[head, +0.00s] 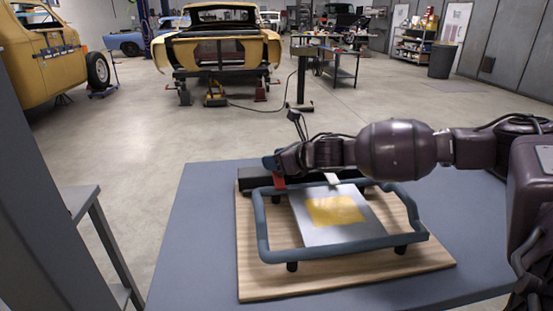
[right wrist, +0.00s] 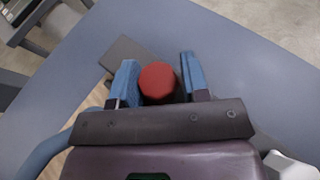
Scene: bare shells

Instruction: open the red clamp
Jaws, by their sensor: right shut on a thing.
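The red clamp (head: 279,181) is at the back left of a fixture, by a dark bar (head: 246,184). In the head view only a small red part shows below my gripper. My right gripper (head: 272,162) is at its top. In the right wrist view the rounded red end (right wrist: 158,80) sits between the two blue fingers of my right gripper (right wrist: 158,79), which is shut on it. A metal sheet with a yellow patch (head: 335,210) lies inside a blue-grey tubular frame (head: 345,250). My left gripper is not in view.
The frame stands on a wooden board (head: 262,284) on a blue-grey table (head: 200,225). A pale tab (head: 333,179) touches or overhangs the sheet's back edge; I cannot tell which. The table's left part is clear. A grey stand (head: 80,200) is at the left.

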